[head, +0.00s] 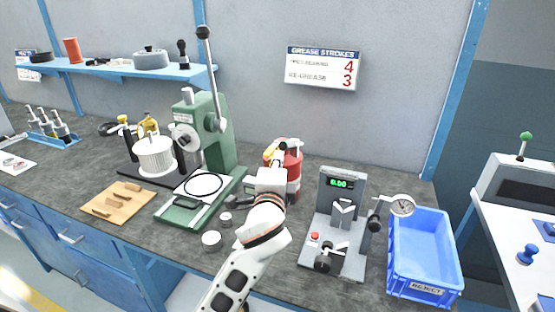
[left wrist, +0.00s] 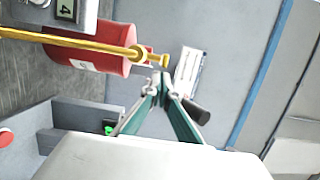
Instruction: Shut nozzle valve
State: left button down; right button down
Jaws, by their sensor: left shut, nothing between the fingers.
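A red canister (head: 295,168) stands on the bench behind my left wrist, which hides part of it. A yellow nozzle part (head: 270,153) shows at its upper left. In the left wrist view the canister (left wrist: 100,50) lies sideways in the picture, and a yellow pipe (left wrist: 80,42) runs across it to a round yellow fitting (left wrist: 140,53) with a small end piece (left wrist: 160,60). My left gripper (left wrist: 162,78) is shut and empty, with its tips close to that end piece. I cannot tell whether they touch. In the head view the gripper (head: 281,147) is small beside the canister top.
A grey press with a green readout (head: 341,184) and a dial gauge (head: 402,205) stand right of my arm. A blue reject bin (head: 424,291) is at the right edge. A green arbor press (head: 215,140) and a wooden board (head: 118,203) stand left.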

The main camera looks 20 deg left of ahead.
pick_arm(q)
jog(key=shift+a, duration=0.25)
pick_arm(e)
jog(key=shift+w+a+f, duration=0.15)
jog(key=shift+a+f, duration=0.05)
jog(key=shift+a, duration=0.15)
